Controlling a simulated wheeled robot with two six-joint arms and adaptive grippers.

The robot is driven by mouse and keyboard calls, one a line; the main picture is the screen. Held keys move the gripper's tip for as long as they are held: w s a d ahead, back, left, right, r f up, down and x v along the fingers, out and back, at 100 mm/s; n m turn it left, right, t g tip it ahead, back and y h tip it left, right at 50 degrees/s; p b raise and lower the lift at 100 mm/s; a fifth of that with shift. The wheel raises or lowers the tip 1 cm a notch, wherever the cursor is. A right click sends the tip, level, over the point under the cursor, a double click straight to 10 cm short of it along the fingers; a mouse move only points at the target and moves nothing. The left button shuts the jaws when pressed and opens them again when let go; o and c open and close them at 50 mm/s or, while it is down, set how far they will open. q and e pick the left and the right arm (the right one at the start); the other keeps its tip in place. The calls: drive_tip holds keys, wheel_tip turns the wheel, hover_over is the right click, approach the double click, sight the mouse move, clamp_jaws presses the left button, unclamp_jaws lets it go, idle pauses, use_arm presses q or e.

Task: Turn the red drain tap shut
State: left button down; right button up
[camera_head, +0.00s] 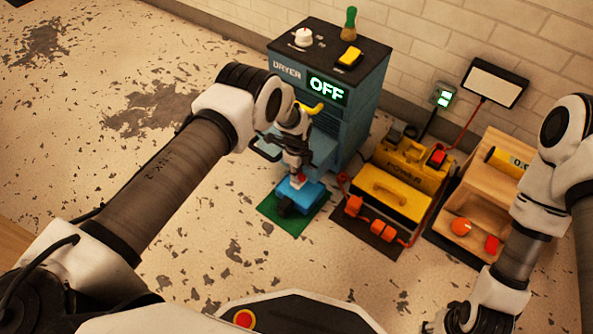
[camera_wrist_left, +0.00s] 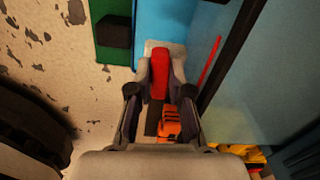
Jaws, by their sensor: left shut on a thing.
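The red drain tap (camera_wrist_left: 159,72) is a straight red lever. It lies between the fingers of my left gripper (camera_wrist_left: 160,88) in the left wrist view, and the gripper is shut on it. In the head view my left gripper (camera_head: 297,174) points down at the blue base (camera_head: 312,194) in front of the dryer (camera_head: 335,125), and only a small bit of red shows at its tips. The dryer's display (camera_head: 327,89) reads OFF. My right gripper (camera_head: 455,318) is at the bottom right edge, mostly cut off, and its fingers are unclear.
A green mat (camera_head: 283,228) lies under the blue base. The speckled floor at the left is clear.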

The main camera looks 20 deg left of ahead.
use_arm(q)
drive_tip(key=c, duration=1.1)
unclamp_jaws()
